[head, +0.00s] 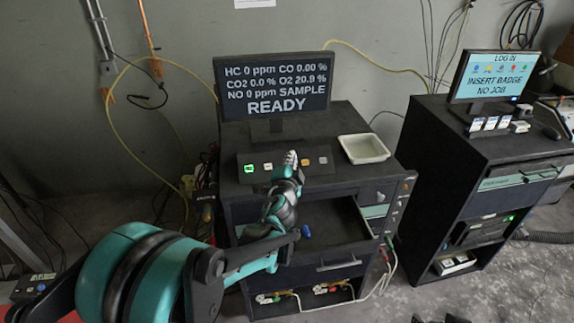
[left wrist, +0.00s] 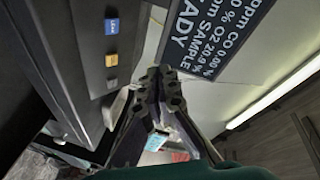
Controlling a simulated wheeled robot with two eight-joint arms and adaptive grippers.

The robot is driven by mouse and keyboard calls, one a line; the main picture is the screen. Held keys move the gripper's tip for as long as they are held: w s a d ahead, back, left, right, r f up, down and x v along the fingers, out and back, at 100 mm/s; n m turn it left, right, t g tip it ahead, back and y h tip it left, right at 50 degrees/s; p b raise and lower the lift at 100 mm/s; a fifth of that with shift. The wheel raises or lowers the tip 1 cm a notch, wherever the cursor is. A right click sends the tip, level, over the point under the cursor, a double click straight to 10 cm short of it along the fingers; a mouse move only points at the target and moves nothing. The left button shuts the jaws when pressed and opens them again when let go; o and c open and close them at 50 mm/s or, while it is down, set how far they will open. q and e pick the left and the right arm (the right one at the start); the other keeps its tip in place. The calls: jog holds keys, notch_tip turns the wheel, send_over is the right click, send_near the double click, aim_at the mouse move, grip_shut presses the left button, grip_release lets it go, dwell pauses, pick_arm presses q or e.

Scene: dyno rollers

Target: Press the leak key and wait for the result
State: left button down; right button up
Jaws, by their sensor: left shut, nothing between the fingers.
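The analyser screen (head: 272,85) reads READY with gas values; part of it shows in the left wrist view (left wrist: 205,35). The key panel (head: 240,181) below it carries a row of small keys. The blue leak key (left wrist: 111,26) shows in the left wrist view, beside a yellow key (left wrist: 112,60) and a grey key (left wrist: 112,83). In the head view my left gripper hides the leak key. My left gripper (head: 290,158) is shut and empty, its tips at the panel; they look apart from the leak key in the wrist view (left wrist: 158,78). Dark tips, possibly my right gripper (head: 440,319), barely show at the bottom edge.
A green-lit key (head: 249,168) and a white key (head: 268,166) are left of the gripper. A white tray (head: 363,149) sits right of the panel. An open drawer (head: 345,262) is below. A second cabinet with a log-in screen (head: 494,75) stands at right.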

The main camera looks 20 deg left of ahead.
pick_arm(q)
jog(key=shift+w+a+f+b, duration=0.5)
jog(key=shift+w+f+b, duration=0.35)
jog(key=shift+f, duration=0.25)
jog(key=shift+w+a+f+b, duration=0.45)
jog(key=shift+w+f+b, duration=0.3)
jog(key=shift+f+b, duration=0.3)
jog(key=shift+w+a+f+b, duration=0.5)
jog(key=shift+w+f+b, duration=0.3)
jog(key=shift+f, duration=0.35)
jog(key=shift+w+a+f+b, duration=0.15)
jog(key=shift+w+f+b, duration=0.05)
jog(key=shift+f+b, duration=0.15)
jog(key=shift+w+a+f+b, duration=0.15)
jog(key=shift+w+f+b, duration=0.1)
jog(key=shift+b, duration=0.1)
jog(key=shift+s+d+r+p, duration=0.25)
jog(key=shift+s+r+p, duration=0.25)
jog(key=shift+r, duration=0.15)
